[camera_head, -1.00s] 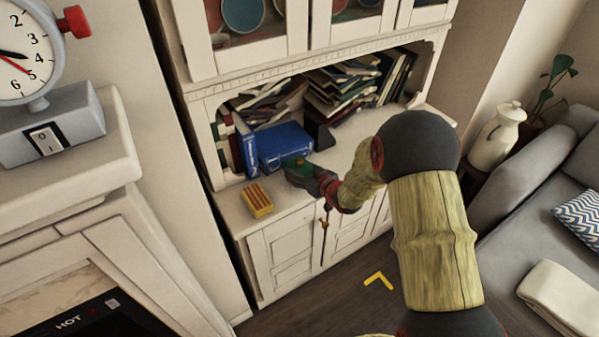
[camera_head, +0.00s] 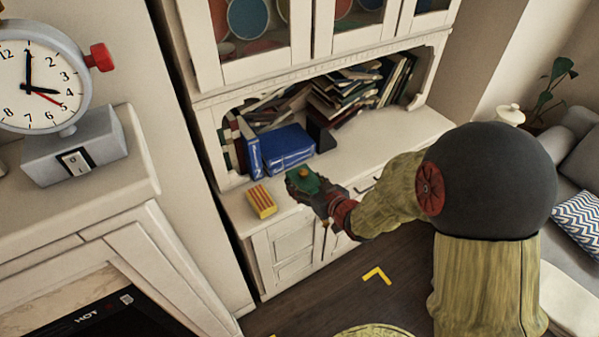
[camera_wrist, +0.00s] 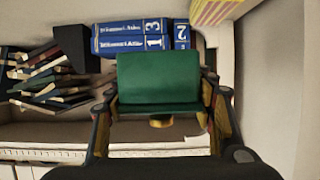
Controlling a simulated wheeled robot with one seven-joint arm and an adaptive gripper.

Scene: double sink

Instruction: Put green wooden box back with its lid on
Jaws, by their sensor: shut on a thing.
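A green wooden piece (camera_wrist: 158,78) is held between the fingers of my gripper (camera_wrist: 160,98), with a small gold knob on its near side. In the head view the green piece (camera_head: 306,181) shows at the tip of my gripper (camera_head: 300,188), near the front edge of the white cabinet counter (camera_head: 236,210). I cannot tell whether it is the whole box or only its lid. No separate green box or lid shows in either view. The fingers hide its sides.
A yellow and red striped box (camera_head: 261,201) stands on the counter left of my gripper. Blue books (camera_head: 285,147) and a dark block (camera_head: 321,135) stand behind, with piled books (camera_head: 345,95) farther right. The counter right of the dark block is clear.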

